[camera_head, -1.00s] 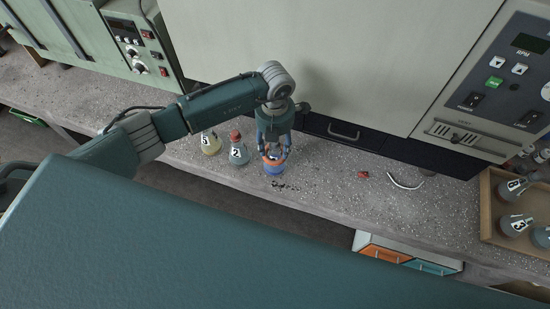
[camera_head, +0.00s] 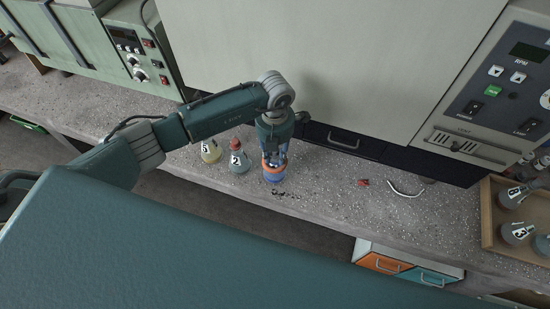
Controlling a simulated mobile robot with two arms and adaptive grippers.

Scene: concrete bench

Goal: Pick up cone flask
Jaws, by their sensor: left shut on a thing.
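My left gripper (camera_head: 273,158) points down over the bench, its fingers closed together at a small round blue-and-orange item (camera_head: 273,176). The fingers hide its upper part, and I cannot tell whether it is a flask; it appears low at the bench top. My right gripper is not in view.
A wooden tray (camera_head: 487,222) at right holds several labelled dark flasks (camera_head: 517,233). A small red object (camera_head: 363,182) and a curved pale piece (camera_head: 405,190) lie on the bench (camera_head: 330,197). Dark crumbs (camera_head: 284,194) lie before the gripper. Large equipment (camera_head: 330,60) stands close behind.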

